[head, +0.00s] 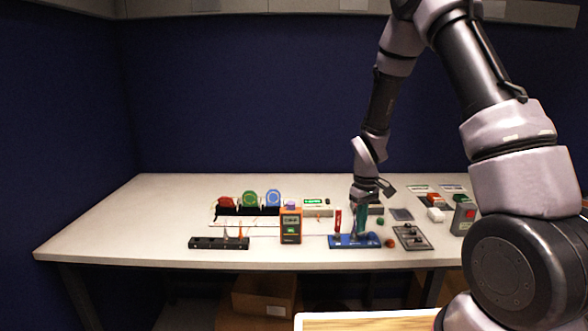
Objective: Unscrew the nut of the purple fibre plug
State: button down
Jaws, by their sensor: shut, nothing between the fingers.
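A small purple thing (290,205) shows just above the orange meter, in the middle of the table. It may be the purple fibre plug, but it is too small to tell, and its nut cannot be made out. My gripper (359,234) points down over the blue tray (341,242), to the right of the orange meter. It is shut and empty. It stands close to a red upright piece (338,222) on its left. Whether its tips touch the tray cannot be told.
The orange meter (291,227) stands upright in front of the purple thing. Red, green and blue round pieces (248,198) stand in a dark rack behind, left. A black block (218,243) lies front left. Switches and a red-buttoned box (464,217) crowd the right. The table's left end is clear.

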jog(key=shift+r, duration=1.95)
jog(key=s+d+r+m+t+y, duration=0.1)
jog(key=s+d+r+m+t, duration=0.15)
jog(key=r, duration=0.75)
jog(key=s+d+r+m+t, duration=0.1)
jog(key=s+r+m, duration=0.15)
jog(key=r, duration=0.75)
jog(key=s+d+r+m+t+y, duration=0.1)
jog(key=s+r+m+t, duration=0.2)
jog(key=s+r, duration=0.9)
jog(key=s+m, duration=0.2)
jog(key=s, duration=0.1)
jog(key=shift+s+d+r+t, duration=0.15)
jog(key=shift+d+r+t, duration=0.05)
jog(key=shift+d+t, duration=0.15)
